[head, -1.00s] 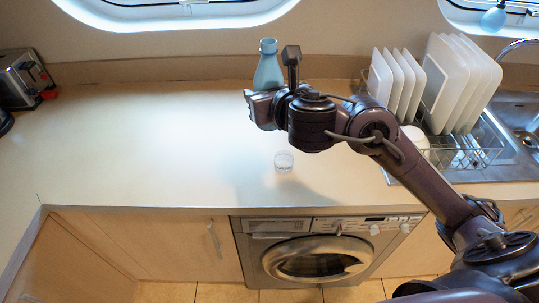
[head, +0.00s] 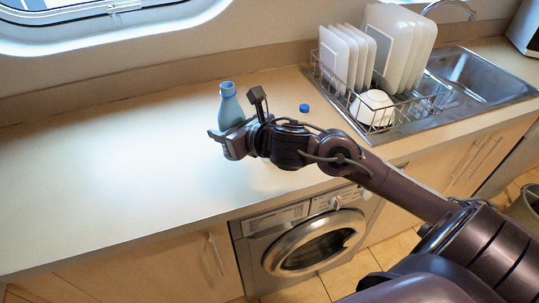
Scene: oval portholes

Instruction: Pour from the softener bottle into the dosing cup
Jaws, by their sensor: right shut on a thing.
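The softener bottle (head: 230,107) is light blue, with its neck uncovered at the top. It leans slightly in the picture; I cannot tell whether its base touches the counter. My right gripper (head: 223,142) is shut on its lower part, which the gripper hides. A small blue cap (head: 304,108) lies on the counter behind my right arm. The dosing cup does not show now; my right gripper or wrist may hide it. My left gripper is not in view.
A dish rack (head: 390,112) with white plates (head: 345,58) and a white bowl (head: 372,108) stands right of the arm, beside the sink (head: 480,75). The counter (head: 110,170) is clear on the left. A washing machine (head: 310,240) is below its front edge.

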